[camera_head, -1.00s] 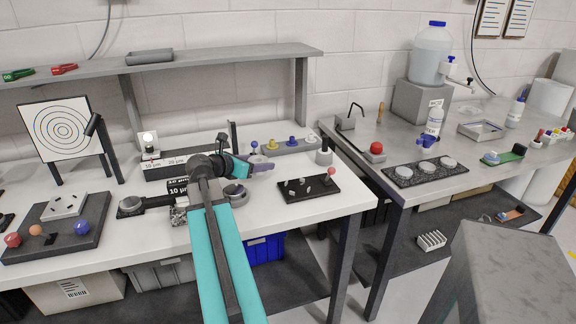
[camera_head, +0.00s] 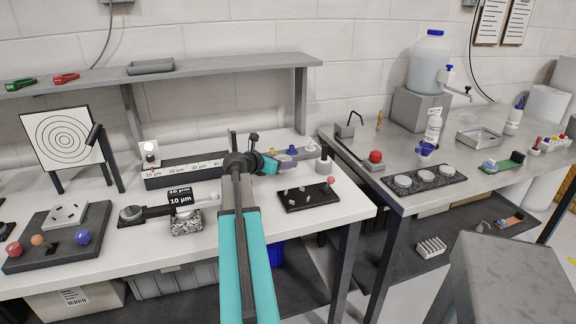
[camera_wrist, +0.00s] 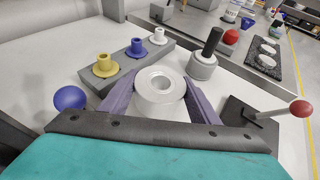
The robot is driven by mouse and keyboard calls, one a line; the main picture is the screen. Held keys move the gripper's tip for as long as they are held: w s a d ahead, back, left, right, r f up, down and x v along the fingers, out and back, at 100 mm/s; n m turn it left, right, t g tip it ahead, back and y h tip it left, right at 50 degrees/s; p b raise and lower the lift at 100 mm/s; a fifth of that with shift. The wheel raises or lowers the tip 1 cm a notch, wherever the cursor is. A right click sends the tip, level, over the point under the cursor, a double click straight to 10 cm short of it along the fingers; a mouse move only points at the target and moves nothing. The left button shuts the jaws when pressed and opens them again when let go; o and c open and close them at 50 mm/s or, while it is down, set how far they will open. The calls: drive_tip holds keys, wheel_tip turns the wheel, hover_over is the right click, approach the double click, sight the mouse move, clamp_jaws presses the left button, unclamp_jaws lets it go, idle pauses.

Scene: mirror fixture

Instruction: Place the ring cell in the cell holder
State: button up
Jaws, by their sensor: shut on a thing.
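In the head view my gripper (camera_head: 291,160) is over the right part of the left bench, and the ring cell is too small to make out. A dark plate (camera_head: 297,203) with several small grey stubs and a red-knobbed lever lies to its front right. No part is clearly marked as the cell holder, so I cannot tell which it is.
A grey block (camera_wrist: 133,74) with yellow, blue and white flanged pieces stands beyond the gripper. A blue ball (camera_wrist: 70,98) is at left. A black-handled cylinder (camera_wrist: 203,65) and a red-knobbed lever (camera_wrist: 298,108) are at right. Bare white bench shows between them.

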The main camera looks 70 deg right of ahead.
sight(285, 158)
drive_tip(key=shift+s+d, duration=0.15)
drive_tip(key=shift+d, duration=0.3)
drive_tip(key=shift+s+d, duration=0.1)
drive_tip(key=shift+d, duration=0.2)
drive_tip(key=shift+s+d+f, duration=0.1)
drive_tip(key=shift+s+d, duration=0.1)
drive_tip(key=shift+d, duration=0.3)
drive_tip(key=shift+s+d, duration=0.15)
drive_tip(key=shift+d, duration=0.35)
wheel_tip(285, 158, down, 2)
drive_tip(key=shift+a+f+p, duration=0.1)
drive_tip(key=shift+p, duration=0.3)
drive_tip(key=shift+f+p, duration=0.5)
drive_tip(key=shift+f, duration=0.2)
drive_tip(key=o, duration=1.2)
drive_tip(key=shift+o, duration=0.2)
